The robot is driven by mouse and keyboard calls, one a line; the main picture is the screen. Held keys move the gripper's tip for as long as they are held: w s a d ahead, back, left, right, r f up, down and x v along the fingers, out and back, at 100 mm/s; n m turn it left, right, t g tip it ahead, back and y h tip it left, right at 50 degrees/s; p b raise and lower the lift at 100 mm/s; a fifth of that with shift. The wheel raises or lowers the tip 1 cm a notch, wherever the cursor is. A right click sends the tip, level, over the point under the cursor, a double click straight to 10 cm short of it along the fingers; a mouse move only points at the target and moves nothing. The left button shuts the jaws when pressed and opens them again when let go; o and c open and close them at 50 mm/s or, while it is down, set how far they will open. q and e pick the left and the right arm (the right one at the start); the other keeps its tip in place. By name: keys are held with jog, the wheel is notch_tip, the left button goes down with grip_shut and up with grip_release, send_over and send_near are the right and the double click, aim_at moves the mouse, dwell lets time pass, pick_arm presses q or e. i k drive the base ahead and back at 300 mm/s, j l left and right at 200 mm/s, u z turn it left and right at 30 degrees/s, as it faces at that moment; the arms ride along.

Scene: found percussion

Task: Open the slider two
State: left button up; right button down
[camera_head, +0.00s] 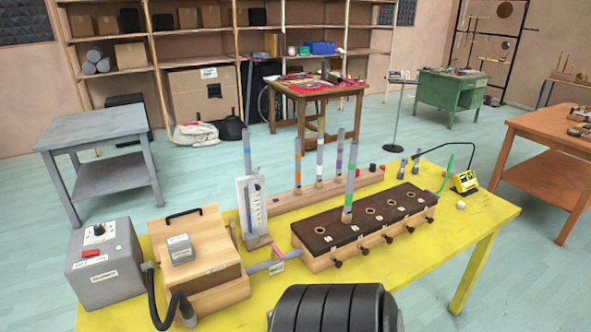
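A long wooden box (364,246) with a dark brown top (385,203) stands on the yellow table. Its top has a row of holes with small white labels too small to read. A grey tube with coloured bands (349,190) stands upright in the second hole from the left. Dark knobs stick out along the front side, one roughly below each hole. The second knob from the left (363,252) looks much like its neighbours; I cannot tell how far out it is. Neither of my grippers is in view.
The yellow table (412,262) also bears a wooden bellows-like box (205,250), a grey control box (104,264), a white gauge stand (252,208), a rack of upright tubes (287,200) and a small yellow device (465,182). A black ribbed shape fills the bottom middle. The table's right front is clear.

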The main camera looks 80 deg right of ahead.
aim_at(364, 252)
jog(key=z, duration=2.9)
